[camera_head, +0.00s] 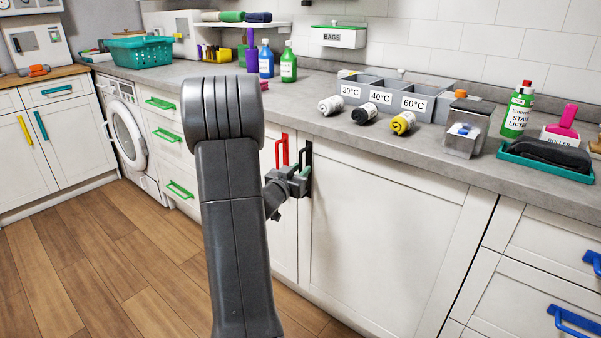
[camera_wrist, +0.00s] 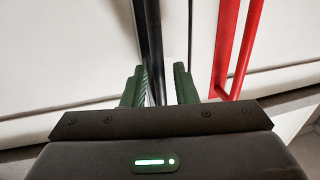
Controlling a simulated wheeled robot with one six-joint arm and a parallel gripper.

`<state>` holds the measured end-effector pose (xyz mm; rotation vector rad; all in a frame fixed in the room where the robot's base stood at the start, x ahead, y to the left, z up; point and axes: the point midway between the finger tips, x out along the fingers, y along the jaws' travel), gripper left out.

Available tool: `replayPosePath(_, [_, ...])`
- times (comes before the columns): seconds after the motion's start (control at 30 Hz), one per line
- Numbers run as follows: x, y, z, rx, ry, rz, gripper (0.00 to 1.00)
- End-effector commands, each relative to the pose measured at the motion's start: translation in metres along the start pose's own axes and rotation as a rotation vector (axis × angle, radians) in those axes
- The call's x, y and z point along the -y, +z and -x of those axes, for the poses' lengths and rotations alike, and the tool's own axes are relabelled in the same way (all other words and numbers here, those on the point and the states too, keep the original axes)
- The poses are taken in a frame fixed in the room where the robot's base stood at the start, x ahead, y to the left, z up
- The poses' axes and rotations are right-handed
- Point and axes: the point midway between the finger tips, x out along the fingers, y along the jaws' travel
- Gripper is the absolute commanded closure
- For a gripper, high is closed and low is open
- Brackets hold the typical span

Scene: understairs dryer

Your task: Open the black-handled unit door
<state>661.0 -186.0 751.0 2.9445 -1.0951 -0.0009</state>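The unit door (camera_head: 375,230) is a wide white panel under the worktop, and it looks flush with its neighbours. Its upright black handle (camera_head: 308,158) is at the door's upper left edge. My gripper (camera_head: 298,182) is at the lower part of this handle. In the wrist view the black handle (camera_wrist: 151,40) runs down between the two green fingers of my gripper (camera_wrist: 160,85). The fingers stand apart, one on each side of the bar, with a gap showing on the right. The handle's lower end is hidden by my gripper.
A red handle (camera_head: 281,150) on the neighbouring narrow door is close beside my gripper; it also shows in the wrist view (camera_wrist: 238,50). Drawers with blue handles (camera_head: 575,320) are at the right. A grey sorting box (camera_head: 400,98) and several bottles stand on the worktop. Wooden floor (camera_head: 110,260) is clear.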

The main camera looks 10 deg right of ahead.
Motion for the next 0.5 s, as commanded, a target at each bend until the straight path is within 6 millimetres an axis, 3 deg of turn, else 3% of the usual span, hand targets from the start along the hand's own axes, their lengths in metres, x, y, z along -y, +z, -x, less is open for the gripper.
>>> replayPosePath(0.37, [-0.0003,-0.0005,-0.0083,0.000,0.000,0.000,0.74])
replayPosePath(0.4, [-0.0003,-0.0005,-0.0083,0.000,0.000,0.000,0.76])
replayPosePath(0.5, [-0.0003,-0.0005,-0.0082,0.000,0.000,0.000,0.96])
